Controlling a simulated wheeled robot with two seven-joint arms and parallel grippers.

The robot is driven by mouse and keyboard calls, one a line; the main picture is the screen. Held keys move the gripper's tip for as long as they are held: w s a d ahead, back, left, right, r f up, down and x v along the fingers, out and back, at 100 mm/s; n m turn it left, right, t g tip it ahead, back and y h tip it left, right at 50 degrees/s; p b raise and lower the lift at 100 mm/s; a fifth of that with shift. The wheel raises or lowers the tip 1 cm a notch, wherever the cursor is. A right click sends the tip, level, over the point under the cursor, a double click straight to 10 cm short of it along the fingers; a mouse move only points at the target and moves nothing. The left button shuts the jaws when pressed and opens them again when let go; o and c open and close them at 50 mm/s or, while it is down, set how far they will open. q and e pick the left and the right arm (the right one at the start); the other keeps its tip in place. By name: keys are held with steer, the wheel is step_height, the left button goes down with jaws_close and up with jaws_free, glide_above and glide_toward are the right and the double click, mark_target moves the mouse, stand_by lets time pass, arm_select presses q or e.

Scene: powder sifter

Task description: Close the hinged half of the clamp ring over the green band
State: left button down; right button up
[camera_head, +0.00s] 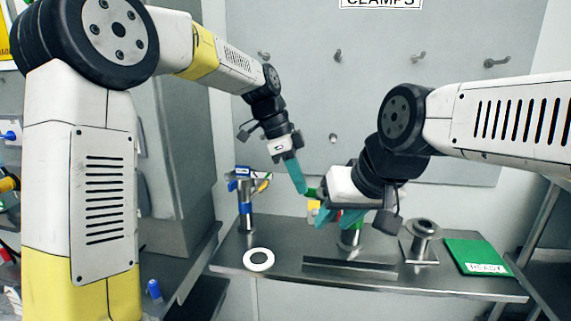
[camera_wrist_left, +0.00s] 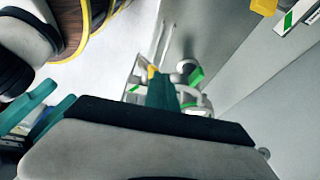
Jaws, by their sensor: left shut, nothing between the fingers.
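My left gripper (camera_head: 302,188) has its teal fingers pressed together, empty, pointing down just left of my right gripper. In the left wrist view, its teal finger (camera_wrist_left: 160,92) reaches toward pale ring-like parts with green patches (camera_wrist_left: 194,76), probably the clamp; which half is hinged I cannot tell. My right gripper (camera_head: 338,218) is above a metal post (camera_head: 351,238) on the bench, its teal fingers apart. A small green piece (camera_head: 312,192) shows between the grippers. The post's top and most of the clamp are hidden behind my right gripper, so I cannot tell whether the ring is closed.
The steel bench (camera_head: 300,283) holds a white ring (camera_head: 258,260) at front left, a blue-banded stand (camera_head: 245,200) at back left, a flanged metal part (camera_head: 424,238) and a green READY mat (camera_head: 478,256) at right. A grey peg panel (camera_head: 400,120) stands behind.

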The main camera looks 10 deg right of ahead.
mark_target(317, 202)
arm_select(q)
steer(key=shift+s+d+f, duration=0.15)
steer(key=shift+d+f, duration=0.05)
steer(key=shift+d, duration=0.5)
steer(key=shift+s+d+f, duration=0.15)
steer(key=shift+d+f, duration=0.05)
steer(key=shift+d, duration=0.55)
steer(key=shift+s+d+f, duration=0.15)
steer(key=shift+d+f, duration=0.05)
steer(key=shift+d, duration=0.5)
steer(key=shift+s+d, duration=0.1)
steer(key=s+d+n+t, duration=0.3)
steer(key=d+n, duration=0.6)
steer(key=d, duration=0.1)
steer(key=w+d+n+t+y, duration=0.2)
steer(key=w+d+n+y, duration=0.1)
steer(key=w+d+n, duration=0.4)
steer(key=shift+d+n, duration=1.05)
steer(key=shift+n, duration=0.05)
